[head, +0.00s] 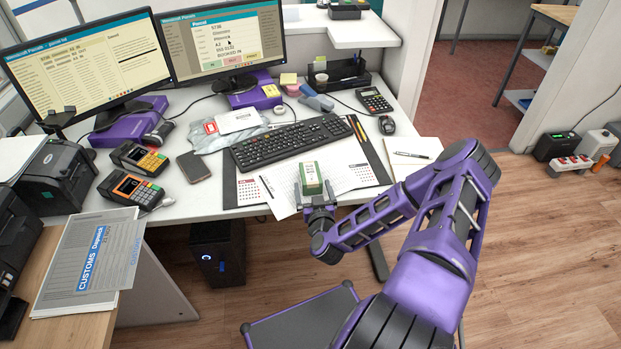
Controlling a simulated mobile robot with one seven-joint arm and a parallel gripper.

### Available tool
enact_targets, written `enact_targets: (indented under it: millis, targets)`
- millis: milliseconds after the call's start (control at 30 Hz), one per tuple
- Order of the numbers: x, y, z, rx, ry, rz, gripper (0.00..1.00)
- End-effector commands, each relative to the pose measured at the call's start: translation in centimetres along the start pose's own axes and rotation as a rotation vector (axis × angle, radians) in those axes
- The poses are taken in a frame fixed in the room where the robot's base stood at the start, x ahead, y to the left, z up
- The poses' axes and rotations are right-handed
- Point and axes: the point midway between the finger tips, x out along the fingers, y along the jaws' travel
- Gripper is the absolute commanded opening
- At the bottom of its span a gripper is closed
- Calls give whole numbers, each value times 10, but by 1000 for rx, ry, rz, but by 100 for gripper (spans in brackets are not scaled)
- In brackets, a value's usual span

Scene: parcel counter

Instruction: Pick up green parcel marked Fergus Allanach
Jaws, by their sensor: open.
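A small green parcel (311,178) with a paler top stands on the white papers at the front of the desk, below the keyboard. Any name on it is too small to read. My gripper (314,197) is at the front edge of the desk, right at the near side of the parcel. Its jaws are open and appear to reach toward the parcel's lower sides. I cannot tell whether the fingers touch it. The parcel's lower near face is partly hidden by the gripper.
A black keyboard (290,141) lies behind the parcel. A notepad with a pen (411,155) is to the right. Card terminals (130,188), a phone (194,167) and two monitors (226,40) stand left and behind. A black computer tower (218,254) is under the desk. Open floor lies to the right.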

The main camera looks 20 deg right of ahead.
Motion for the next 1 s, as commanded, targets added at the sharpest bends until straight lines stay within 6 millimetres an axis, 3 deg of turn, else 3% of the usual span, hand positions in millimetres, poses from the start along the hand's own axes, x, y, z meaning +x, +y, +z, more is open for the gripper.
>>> enact_targets:
  millis: [167, 500, 767, 1000]
  targets:
    - [11, 0, 0, 1, 0, 1, 100]
    - [56, 2, 2, 1, 0, 0, 100]
    - [59, 2, 2, 0, -1, -1, 100]
    - [59, 2, 2, 0, -1, -1, 60]
